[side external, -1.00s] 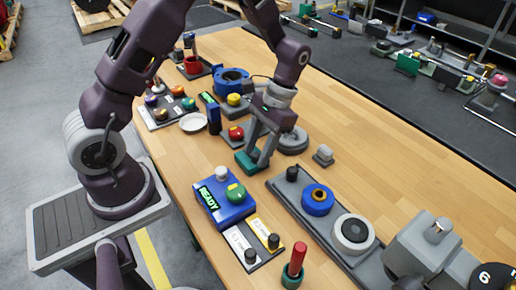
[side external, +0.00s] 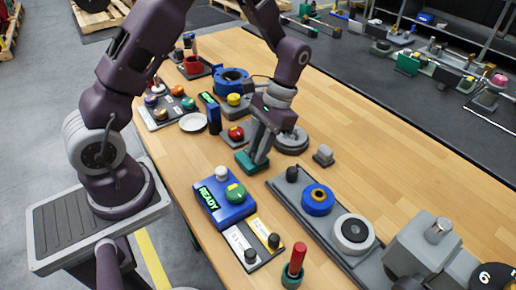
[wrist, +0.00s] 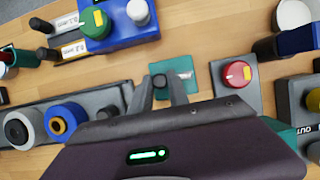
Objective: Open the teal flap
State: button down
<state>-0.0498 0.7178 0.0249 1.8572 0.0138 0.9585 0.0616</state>
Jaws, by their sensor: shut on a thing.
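The teal flap (side external: 243,160) is a small flat teal piece low on the wooden table, near the middle of the side view. It also shows in the wrist view (wrist: 184,66), with a dark round knob (wrist: 160,81) at its left part. My gripper (side external: 257,160) points down at the flap, its fingers close together. In the wrist view my gripper (wrist: 161,84) has a finger on each side of the knob, and it is shut on the knob. The fingers hide part of the flap in the side view. The flap looks flat.
A blue READY box (side external: 222,204) with white and green knobs stands in front. A grey tray (side external: 281,187) with round parts lies to the right. A small grey block (side external: 323,156) stands beyond.

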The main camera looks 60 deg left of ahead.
jog(key=shift+a+r, duration=0.1)
dwell(0.8)
jog(key=shift+a+r+h, duration=0.45)
jog(key=shift+h, duration=0.65)
jog(key=a+h, duration=0.1)
jog(key=r+m+h, duration=0.1)
jog(key=h, duration=0.1)
jog(key=shift+a+r, duration=0.15)
jog(key=shift+a, duration=0.25)
jog(key=shift+a+r+m+g+h, duration=0.1)
jog(key=shift+a+r+m+h, duration=0.1)
jog(key=shift+a+h, duration=0.45)
jog(key=shift+a+r+m+g+h, duration=0.1)
jog(key=shift+a+m+h, duration=0.15)
jog(key=shift+h, duration=0.7)
jog(key=shift+a+r+m+g+h, duration=0.15)
jog(key=shift+a+h, duration=0.35)
jog(key=shift+h, duration=0.3)
jog(key=c, duration=1.3)
grip_release()
jog(key=shift+o, duration=0.2)
jog(key=v, duration=0.7)
jog(key=shift+a+f, duration=0.1)
